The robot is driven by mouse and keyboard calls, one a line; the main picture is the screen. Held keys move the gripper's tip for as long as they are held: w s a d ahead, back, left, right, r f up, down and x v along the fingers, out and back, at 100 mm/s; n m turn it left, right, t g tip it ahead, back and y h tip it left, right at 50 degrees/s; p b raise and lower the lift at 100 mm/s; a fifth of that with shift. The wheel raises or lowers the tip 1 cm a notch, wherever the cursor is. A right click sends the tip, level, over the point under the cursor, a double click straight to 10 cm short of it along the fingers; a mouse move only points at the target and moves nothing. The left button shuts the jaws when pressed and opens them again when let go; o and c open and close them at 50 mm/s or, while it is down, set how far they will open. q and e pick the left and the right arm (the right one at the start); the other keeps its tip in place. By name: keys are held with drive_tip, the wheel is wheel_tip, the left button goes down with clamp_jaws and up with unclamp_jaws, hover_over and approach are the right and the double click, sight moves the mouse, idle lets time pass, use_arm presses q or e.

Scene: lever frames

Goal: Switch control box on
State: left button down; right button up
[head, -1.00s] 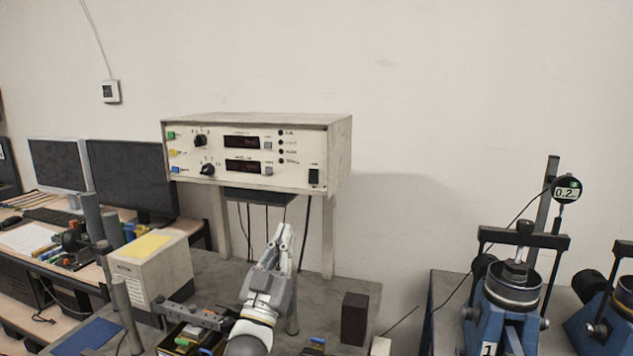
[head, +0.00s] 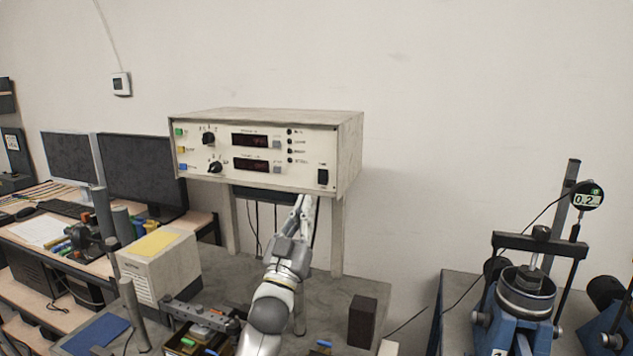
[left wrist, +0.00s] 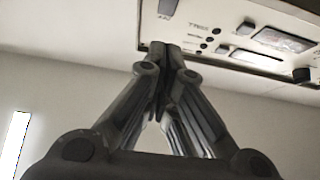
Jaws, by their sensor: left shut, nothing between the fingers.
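The control box (head: 262,150) is a cream unit with two dark displays, knobs and coloured buttons, raised on legs above the grey bench. A black rocker switch (head: 322,177) sits at the lower right of its front panel. It also shows at the top of the left wrist view (left wrist: 167,8). My left gripper (head: 304,202) is shut and empty, pointing up just below the panel's lower edge, left of and below the switch. In the left wrist view its closed fingertips (left wrist: 167,48) overlap the panel's lower edge; I cannot tell whether they touch. My right gripper is not in view.
A box with a yellow top (head: 152,246) and grey posts stand on the left of the bench. A small dark block (head: 362,320) stands at the bench's right. Blue testing machines (head: 515,315) are farther right. The wall beside the control box is clear.

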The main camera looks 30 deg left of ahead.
sight(323, 170)
use_arm(q)
drive_tip(key=w+p, duration=0.1)
drive_tip(key=w, duration=0.1)
drive_tip(key=w+a+r+p, duration=0.1)
drive_tip(key=w, duration=0.2)
drive_tip(key=w+a+r+p, duration=0.1)
drive_tip(key=w, duration=0.1)
drive_tip(key=shift+w+r, duration=0.15)
drive_tip(key=shift+w, duration=0.15)
